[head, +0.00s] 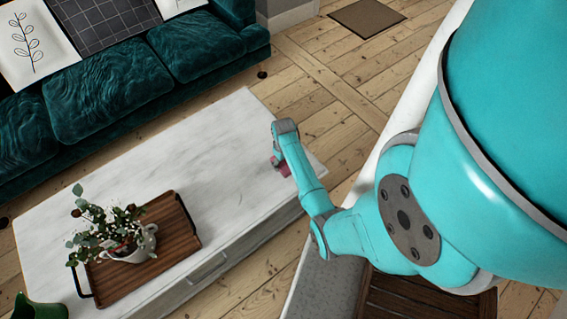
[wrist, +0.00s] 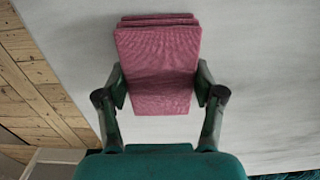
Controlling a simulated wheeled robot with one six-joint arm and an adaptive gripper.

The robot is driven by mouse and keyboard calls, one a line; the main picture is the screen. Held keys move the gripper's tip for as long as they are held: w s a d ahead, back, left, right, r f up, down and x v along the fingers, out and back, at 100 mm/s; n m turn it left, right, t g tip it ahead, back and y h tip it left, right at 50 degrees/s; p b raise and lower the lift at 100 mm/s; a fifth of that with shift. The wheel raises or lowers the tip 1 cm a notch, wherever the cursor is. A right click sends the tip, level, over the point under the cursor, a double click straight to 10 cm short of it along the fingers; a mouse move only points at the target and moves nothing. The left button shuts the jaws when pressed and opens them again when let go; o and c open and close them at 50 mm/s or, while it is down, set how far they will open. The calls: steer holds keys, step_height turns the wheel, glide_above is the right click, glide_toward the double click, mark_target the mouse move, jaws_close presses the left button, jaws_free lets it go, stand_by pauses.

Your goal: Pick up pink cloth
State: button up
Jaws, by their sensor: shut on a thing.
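The pink cloth (wrist: 158,62) is folded in layers and shows in the middle of the wrist view. My gripper (wrist: 160,88) has one finger against each side edge of the cloth and is shut on it. In the head view only a small part of the pink cloth (head: 284,169) shows, beside the end of my arm. It is at the right end of the white marble-topped table (head: 205,135). My gripper and arm hide the rest of it there. I cannot tell whether the cloth touches the tabletop.
A wooden tray (head: 183,222) on the table holds a white pot with a leafy plant (head: 103,225). A green vase (head: 40,308) stands at the lower left. A teal sofa (head: 110,85) is behind the table. The tabletop between tray and cloth is clear.

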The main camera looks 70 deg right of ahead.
step_height(320, 180, up, 10)
stand_by(0.6)
